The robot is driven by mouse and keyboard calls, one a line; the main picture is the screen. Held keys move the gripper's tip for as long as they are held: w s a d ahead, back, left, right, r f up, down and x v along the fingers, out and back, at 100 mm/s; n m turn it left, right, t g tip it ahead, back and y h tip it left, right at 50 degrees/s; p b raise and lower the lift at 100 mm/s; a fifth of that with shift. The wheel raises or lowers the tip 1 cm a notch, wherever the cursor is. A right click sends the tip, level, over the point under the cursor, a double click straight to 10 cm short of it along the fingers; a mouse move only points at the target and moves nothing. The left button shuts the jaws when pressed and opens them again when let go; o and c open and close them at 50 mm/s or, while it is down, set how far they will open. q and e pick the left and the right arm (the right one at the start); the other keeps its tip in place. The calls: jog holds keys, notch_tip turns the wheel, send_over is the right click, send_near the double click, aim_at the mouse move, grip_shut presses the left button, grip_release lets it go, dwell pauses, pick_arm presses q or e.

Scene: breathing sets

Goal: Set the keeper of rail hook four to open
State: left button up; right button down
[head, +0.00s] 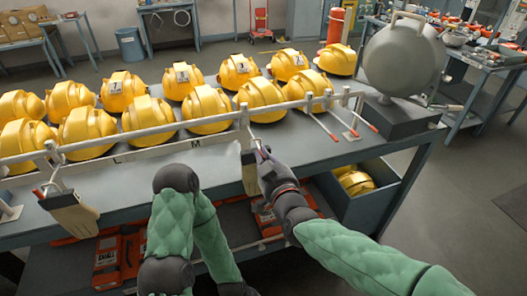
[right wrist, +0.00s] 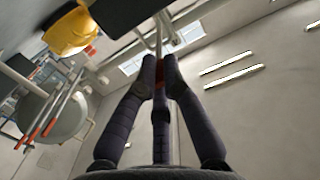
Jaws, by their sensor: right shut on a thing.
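A grey rail (head: 210,121) runs along the table's front on short posts, with red-tipped hooks hanging from it. My right gripper (head: 263,157) is at the hook near the middle post, shut on a small red part at that hook. The right wrist view shows the red part (right wrist: 160,73) between the fingers, with a thin grey rod rising above it. The fingers hide most of the part, so its position is unclear. I cannot read the hook's number.
Several yellow helmets (head: 205,104) stand on the table behind the rail. Free red-tipped hooks (head: 321,127) project to the right. A large grey round vessel (head: 403,58) stands at the right end. Red cases lie on the shelf below.

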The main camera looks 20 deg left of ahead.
jog(key=c, duration=1.3)
grip_release()
jog(key=v, duration=1.2)
